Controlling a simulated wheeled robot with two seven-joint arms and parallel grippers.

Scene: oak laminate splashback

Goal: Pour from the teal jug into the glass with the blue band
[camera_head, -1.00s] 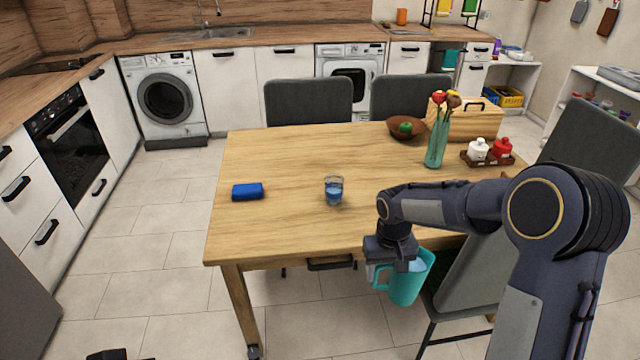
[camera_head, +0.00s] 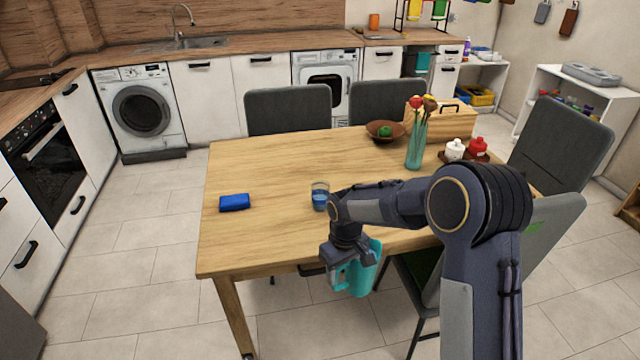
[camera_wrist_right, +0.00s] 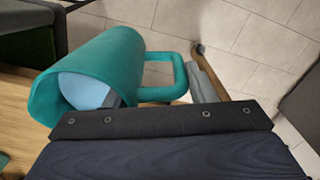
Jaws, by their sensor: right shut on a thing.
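The glass with the blue band (camera_head: 320,196) stands upright on the wooden table, left of and beyond my right gripper. Its lower part looks blue. The teal jug (camera_head: 362,274) is held near the table's front edge, apart from the glass and close to upright. In the right wrist view the jug (camera_wrist_right: 118,50) shows its open mouth at the left, with light blue contents inside. My right gripper (camera_head: 343,268) is shut on the jug's handle; its fingers show beside the handle in the right wrist view (camera_wrist_right: 160,92). My left gripper is out of view.
The table (camera_head: 265,165) also bears a blue cloth-like block (camera_head: 234,202), a flower vase (camera_head: 415,150), a brown bowl (camera_head: 372,130), a wooden box (camera_head: 455,123) and white and red pots (camera_head: 455,150). Grey chairs surround it. The tabletop left of the glass is mostly clear.

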